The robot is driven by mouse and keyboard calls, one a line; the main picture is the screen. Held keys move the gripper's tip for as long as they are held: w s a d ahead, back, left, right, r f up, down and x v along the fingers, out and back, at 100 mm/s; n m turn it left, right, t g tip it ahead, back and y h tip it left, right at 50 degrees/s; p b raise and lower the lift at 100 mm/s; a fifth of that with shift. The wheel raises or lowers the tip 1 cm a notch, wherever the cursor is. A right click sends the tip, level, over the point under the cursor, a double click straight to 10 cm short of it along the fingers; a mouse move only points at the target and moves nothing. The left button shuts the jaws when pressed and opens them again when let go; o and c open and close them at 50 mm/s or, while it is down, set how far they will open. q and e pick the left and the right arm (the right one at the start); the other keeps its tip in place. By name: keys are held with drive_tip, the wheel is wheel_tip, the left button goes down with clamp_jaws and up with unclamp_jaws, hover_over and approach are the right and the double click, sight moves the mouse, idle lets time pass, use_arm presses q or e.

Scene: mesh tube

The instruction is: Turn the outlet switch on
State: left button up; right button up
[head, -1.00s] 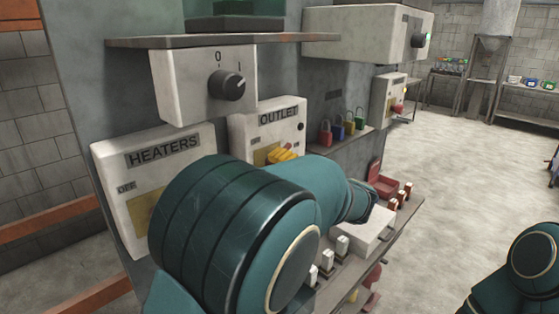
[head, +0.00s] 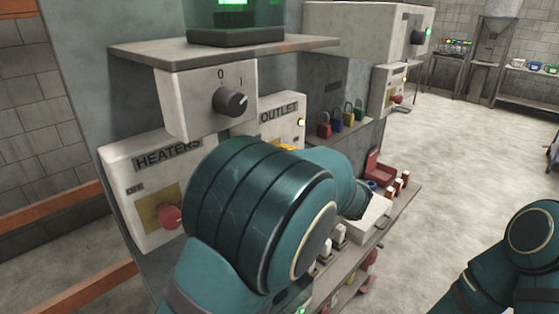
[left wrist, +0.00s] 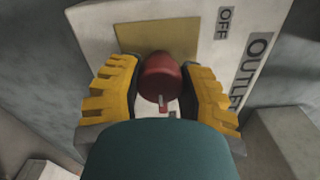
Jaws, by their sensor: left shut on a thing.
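The white outlet box (head: 283,112) with its OUTLET label is on the grey panel in the head view, mostly behind my left arm. Its light at the right edge glows. In the left wrist view, the red switch knob (left wrist: 160,78) sits on a yellow plate (left wrist: 150,36), with the OFF label (left wrist: 224,22) beside it. My left gripper (left wrist: 161,85) has its yellow fingers on both sides of the knob, shut on it. In the head view only a bit of yellow finger shows. My right arm is at the lower right; its gripper is out of frame.
The heaters box (head: 122,177) with a red knob (head: 171,217) is left of my arm. A black rotary dial (head: 231,102) is above, under a shelf (head: 150,50). The floor at right is clear.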

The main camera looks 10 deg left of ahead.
use_arm(q)
drive_tip(key=o, duration=1.2)
drive_tip(key=v, duration=1.2)
